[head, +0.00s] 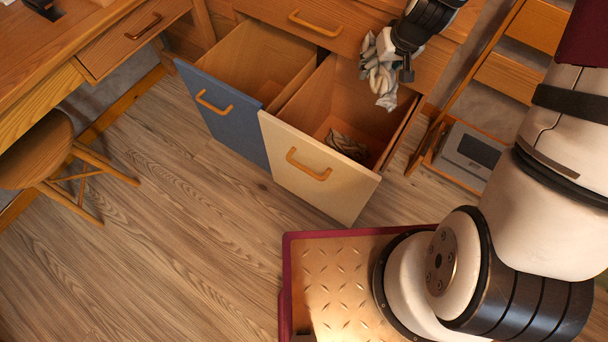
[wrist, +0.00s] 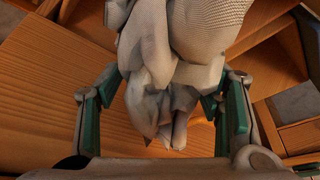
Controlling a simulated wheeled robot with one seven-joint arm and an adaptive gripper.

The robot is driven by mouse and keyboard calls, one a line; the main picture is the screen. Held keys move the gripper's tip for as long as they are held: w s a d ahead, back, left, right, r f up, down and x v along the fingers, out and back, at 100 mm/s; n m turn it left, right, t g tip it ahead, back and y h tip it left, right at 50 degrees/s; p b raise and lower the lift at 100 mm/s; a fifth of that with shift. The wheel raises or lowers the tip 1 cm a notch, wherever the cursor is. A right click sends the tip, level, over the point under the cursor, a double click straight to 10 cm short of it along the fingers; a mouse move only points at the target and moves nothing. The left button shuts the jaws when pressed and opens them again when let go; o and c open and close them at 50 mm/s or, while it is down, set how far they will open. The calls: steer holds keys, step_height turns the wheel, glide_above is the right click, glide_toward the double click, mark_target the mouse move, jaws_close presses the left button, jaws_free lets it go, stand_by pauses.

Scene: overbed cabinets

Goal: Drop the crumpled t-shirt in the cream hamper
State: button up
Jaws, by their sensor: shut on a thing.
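A crumpled t-shirt (head: 379,76), pale with grey-green patches, hangs from my gripper (head: 392,62) in the head view. My gripper is shut on it. In the wrist view the cloth (wrist: 165,75) bunches up between the two green-padded fingers and hides part of them. The cream hamper (head: 318,172) is a pulled-out bin with a cream front and a wooden handle. It stands open, and the t-shirt hangs over its back right part in the picture. Another small crumpled cloth (head: 346,146) lies on its floor.
An open blue-fronted bin (head: 222,113) stands directly left of the cream one. A closed drawer (head: 315,22) is behind them. A wooden ladder-like rack (head: 512,75) and a grey box (head: 468,152) stand at right. A stool (head: 45,160) is at left. The front floor is clear.

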steer(key=w+b, duration=0.1)
steer(key=b, duration=0.1)
steer(key=w+a+f+b, duration=0.1)
steer(key=b, duration=0.1)
steer(key=shift+w+f, duration=0.1)
steer(key=shift+w, duration=0.2)
steer(key=b, duration=0.1)
steer(key=w+b, duration=0.1)
steer(key=b, duration=0.1)
steer(key=shift+w+a+n, duration=0.15)
steer(key=shift+a+n, duration=0.15)
step_height(320, 180, down, 6)
steer(key=b, duration=0.5)
steer(key=o, duration=1.3)
steer(key=shift+o, duration=0.2)
